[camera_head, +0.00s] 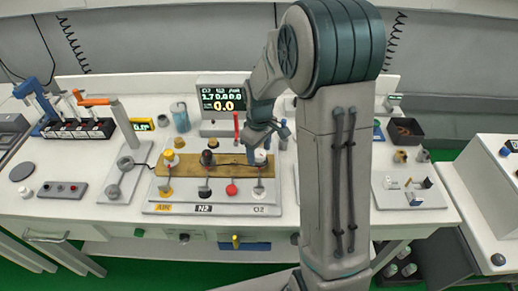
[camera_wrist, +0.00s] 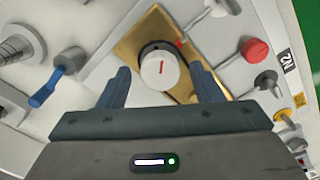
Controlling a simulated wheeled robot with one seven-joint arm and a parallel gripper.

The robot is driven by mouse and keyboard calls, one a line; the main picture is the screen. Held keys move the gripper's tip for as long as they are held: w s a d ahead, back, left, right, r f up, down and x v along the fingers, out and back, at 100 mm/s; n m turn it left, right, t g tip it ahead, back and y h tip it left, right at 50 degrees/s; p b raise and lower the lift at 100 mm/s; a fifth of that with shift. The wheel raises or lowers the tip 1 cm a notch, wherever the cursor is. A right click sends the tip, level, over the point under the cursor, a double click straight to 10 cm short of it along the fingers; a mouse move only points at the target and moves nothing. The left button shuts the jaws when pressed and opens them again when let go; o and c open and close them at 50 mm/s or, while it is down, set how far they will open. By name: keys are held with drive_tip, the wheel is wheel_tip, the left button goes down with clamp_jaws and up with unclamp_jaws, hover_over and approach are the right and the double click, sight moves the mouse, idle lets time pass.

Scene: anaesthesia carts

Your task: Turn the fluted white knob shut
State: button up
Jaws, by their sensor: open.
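The white knob (camera_wrist: 159,68) with a red mark on its top stands on a brass-coloured plate (camera_wrist: 128,43) in the wrist view. In the head view the white knob (camera_head: 260,157) sits at the right end of the brass plate (camera_head: 225,166), above the O2 label. My gripper (camera_wrist: 163,88) is open, with one finger to each side of the knob's near part. The knob lies between and slightly beyond the fingertips; I cannot tell whether they touch it. In the head view my gripper (camera_head: 266,135) is just above the knob and partly hides it.
A black knob (camera_head: 207,158) and a yellow knob (camera_head: 169,157) stand left on the same plate. A red knob (camera_wrist: 254,50) is close by. A display (camera_head: 222,98) stands behind the plate. A blue-handled valve (camera_wrist: 45,92) is left in the wrist view.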

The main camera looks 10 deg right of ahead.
drive_tip(key=c, duration=1)
drive_tip(key=shift+m, duration=0.4)
drive_tip(key=m+b, duration=0.2)
drive_tip(key=m, duration=0.1)
drive_tip(key=shift+m+b, duration=0.5)
drive_tip(key=shift+m, duration=1.7)
drive_tip(key=o, duration=1)
